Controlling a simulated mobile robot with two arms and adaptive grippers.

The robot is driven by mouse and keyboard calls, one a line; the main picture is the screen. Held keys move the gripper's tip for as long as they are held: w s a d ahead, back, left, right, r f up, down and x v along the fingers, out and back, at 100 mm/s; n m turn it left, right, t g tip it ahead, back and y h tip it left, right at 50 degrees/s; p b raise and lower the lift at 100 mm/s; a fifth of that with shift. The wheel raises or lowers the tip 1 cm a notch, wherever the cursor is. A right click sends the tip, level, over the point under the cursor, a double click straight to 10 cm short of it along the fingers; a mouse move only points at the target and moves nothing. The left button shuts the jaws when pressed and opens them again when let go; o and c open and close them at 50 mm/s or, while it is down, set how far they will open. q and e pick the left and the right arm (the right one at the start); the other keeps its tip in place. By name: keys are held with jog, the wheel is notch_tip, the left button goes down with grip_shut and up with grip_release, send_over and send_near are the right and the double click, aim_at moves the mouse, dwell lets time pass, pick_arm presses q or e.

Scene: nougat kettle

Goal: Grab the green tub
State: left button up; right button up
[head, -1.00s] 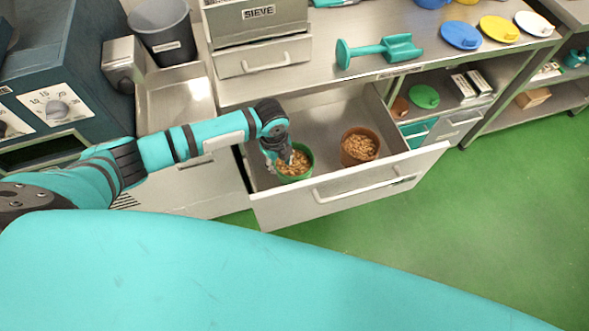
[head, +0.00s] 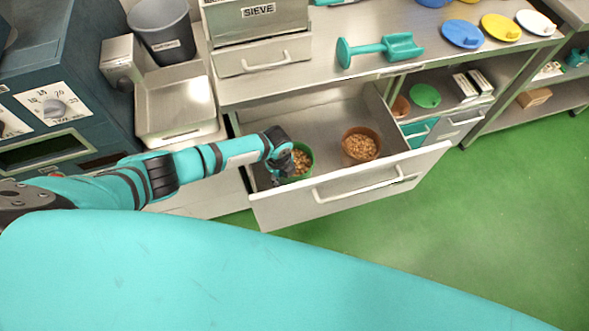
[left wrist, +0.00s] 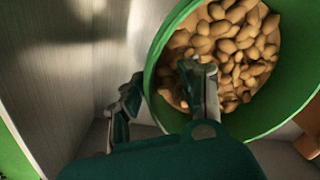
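The green tub (head: 307,158), full of tan nuts, stands in the open drawer. My left gripper (head: 279,172) is at the tub's left side in the head view and covers part of it. In the left wrist view the green tub (left wrist: 276,120) fills the upper right. There my left gripper (left wrist: 162,98) straddles the tub's rim: one finger is inside above the nuts and the other is outside the wall. The fingers are apart, with a gap beside the wall. My right gripper is not in view.
A brown tub (head: 361,146) of nuts stands to the right in the same drawer (head: 330,105). The drawer front with its handle (head: 366,188) is on the near side. A counter with a teal scoop (head: 380,49) is behind. Green floor lies free at the right.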

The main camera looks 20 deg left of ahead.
pick_arm(q)
jog(key=shift+c, duration=0.4)
grip_shut()
jog(key=shift+r, duration=0.15)
